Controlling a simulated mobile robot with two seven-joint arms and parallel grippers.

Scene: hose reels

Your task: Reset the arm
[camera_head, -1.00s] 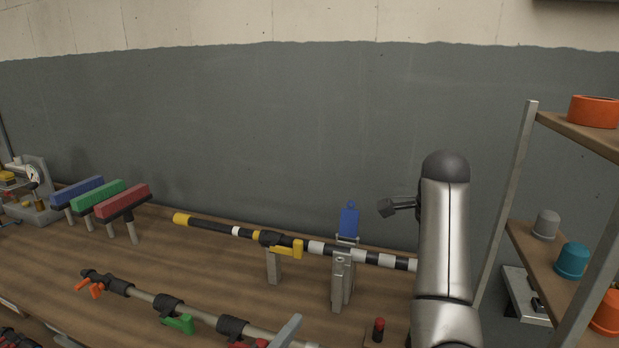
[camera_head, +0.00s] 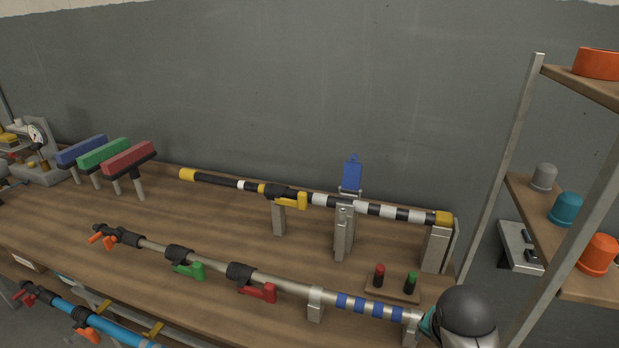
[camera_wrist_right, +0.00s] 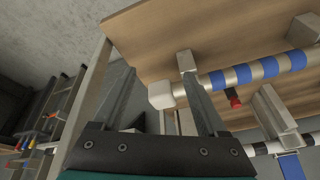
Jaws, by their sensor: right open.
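My right gripper (camera_wrist_right: 157,75) shows in the right wrist view with its two fingers apart and nothing held. The white-capped end of a blue-banded pole (camera_wrist_right: 243,73) appears between the fingers; I cannot tell how near it is. In the head view this pole (camera_head: 370,305) lies along the front of the bench on grey supports. The dark rounded joint of my right arm (camera_head: 467,312) is at the bottom right, beside the pole's right end. A teal part shows there, but the fingers are hidden. My left gripper is not in view.
A black-and-white banded pole (camera_head: 390,211) rests on supports farther back on the bench (camera_head: 200,235), with a blue tag (camera_head: 352,174) above it. Red and green buttons (camera_head: 395,287) stand near the bench's right end. A shelf (camera_head: 550,205) with colored caps stands at right.

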